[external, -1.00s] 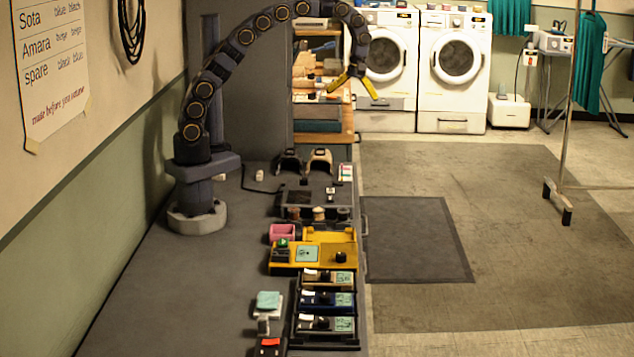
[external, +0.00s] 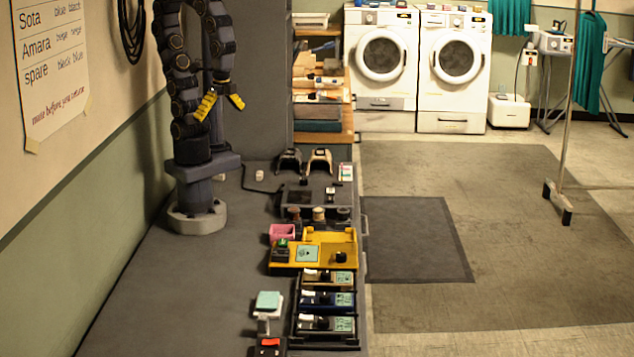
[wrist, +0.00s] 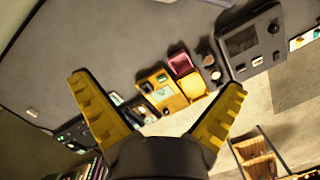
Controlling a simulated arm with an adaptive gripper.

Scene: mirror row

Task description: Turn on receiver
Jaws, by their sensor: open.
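My gripper (external: 221,102) hangs near the arm's base on the left in the external view, high above the counter. Its yellow fingers are spread and empty, also in the wrist view (wrist: 158,85). I cannot tell for sure which device is the receiver. A grey box with a dark screen (external: 299,197) lies flat on the counter, and it also shows at the upper right of the wrist view (wrist: 241,42). Several small units with pale teal labels (external: 344,300) lie in a black rack nearer the camera. My gripper touches none of these.
A yellow tray (external: 345,237), a pink box (external: 283,232) and a teal-topped stand (external: 268,300) share the counter. Two arched holders (external: 319,161) stand behind the grey box. The counter's left side is largely clear (external: 190,300). A wall is at left.

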